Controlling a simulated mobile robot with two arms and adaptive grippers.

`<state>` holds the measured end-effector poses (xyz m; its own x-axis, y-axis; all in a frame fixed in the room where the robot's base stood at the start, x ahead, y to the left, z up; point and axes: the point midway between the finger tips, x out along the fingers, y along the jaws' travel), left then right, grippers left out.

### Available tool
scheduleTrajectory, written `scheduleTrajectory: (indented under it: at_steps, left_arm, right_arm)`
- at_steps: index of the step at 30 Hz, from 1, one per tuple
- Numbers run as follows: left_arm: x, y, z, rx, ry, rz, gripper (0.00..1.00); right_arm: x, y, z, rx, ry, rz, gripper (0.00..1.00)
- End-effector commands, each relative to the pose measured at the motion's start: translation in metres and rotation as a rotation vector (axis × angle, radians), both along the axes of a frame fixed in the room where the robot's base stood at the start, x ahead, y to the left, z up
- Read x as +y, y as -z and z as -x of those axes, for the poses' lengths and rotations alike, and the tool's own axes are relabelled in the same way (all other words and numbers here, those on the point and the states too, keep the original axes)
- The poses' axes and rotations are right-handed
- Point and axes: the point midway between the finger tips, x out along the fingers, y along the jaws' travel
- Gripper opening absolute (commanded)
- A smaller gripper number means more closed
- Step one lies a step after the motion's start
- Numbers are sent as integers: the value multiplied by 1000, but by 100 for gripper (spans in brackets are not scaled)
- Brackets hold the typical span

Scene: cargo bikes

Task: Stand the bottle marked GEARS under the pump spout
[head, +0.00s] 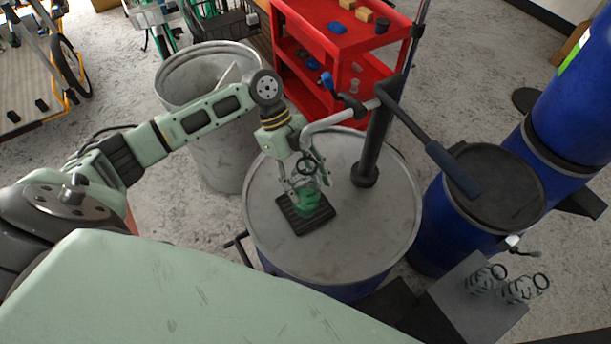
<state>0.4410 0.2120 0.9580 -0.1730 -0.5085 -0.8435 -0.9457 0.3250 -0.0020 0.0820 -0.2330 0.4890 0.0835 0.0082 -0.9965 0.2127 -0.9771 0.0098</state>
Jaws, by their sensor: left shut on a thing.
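My left gripper (305,187) is shut on a small clear green bottle (306,204), which has a dark ring (305,163) at its top. The bottle is at a black ribbed mat (319,222) on the grey drum lid. I cannot tell whether its base touches the mat. No GEARS marking is readable. The pump spout (335,119) is a grey pipe that leaves the dark pump column (376,140) and bends down close to the bottle's top. The gripper partly hides that meeting place. My right gripper is not in view.
The drum lid (385,225) is clear right of the mat. The pump's long handle (430,145) reaches over a blue drum (455,215). A red cart (335,50) and grey bin (205,110) stand behind.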

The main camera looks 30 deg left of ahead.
Motion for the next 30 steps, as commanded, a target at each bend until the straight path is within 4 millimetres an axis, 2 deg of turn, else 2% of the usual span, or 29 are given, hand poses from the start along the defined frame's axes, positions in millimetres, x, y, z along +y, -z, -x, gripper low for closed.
scheduleTrajectory:
  at_steps: [7, 8, 13, 24, 30]
  left_arm:
    - [0, 1, 0, -1, 1, 2, 16]
    - [0, 1, 0, -1, 1, 2, 55]
    - [0, 1, 0, -1, 1, 2, 70]
    - [1, -1, -1, -2, 1, 1, 71]
    - [15, -22, -7, -7, 1, 0, 71]
  right_arm:
    - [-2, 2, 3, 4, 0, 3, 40]
    - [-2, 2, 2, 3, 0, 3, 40]
    - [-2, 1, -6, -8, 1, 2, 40]
    - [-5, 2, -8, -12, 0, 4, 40]
    - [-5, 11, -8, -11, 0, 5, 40]
